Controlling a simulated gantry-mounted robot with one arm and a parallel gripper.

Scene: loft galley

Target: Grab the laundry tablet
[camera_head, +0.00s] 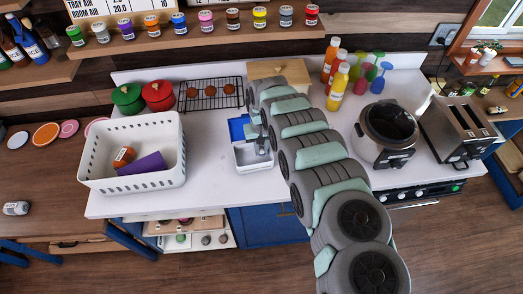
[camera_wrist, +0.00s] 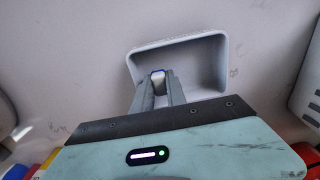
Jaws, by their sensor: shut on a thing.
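My gripper (camera_wrist: 158,86) is shut on a small white and blue piece, the laundry tablet (camera_wrist: 158,75), which shows between the fingertips in the wrist view. The tablet is mostly hidden by the fingers. A small white open box (camera_head: 254,165) stands on the counter, with a blue lid (camera_head: 237,129) at its back. My gripper (camera_head: 261,146) is over this box in the head view. In the wrist view the pale rim of the box (camera_wrist: 224,62) lies around and beyond the fingertips. I cannot tell how far the tablet is above the box floor.
A white perforated basket (camera_head: 132,173) stands left on the white counter (camera_head: 215,197). Red (camera_head: 158,95) and green (camera_head: 127,98) pots and a wire rack (camera_head: 211,94) are behind. Bottles (camera_head: 338,86), a cooker (camera_head: 386,134) and a toaster (camera_head: 458,128) stand right.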

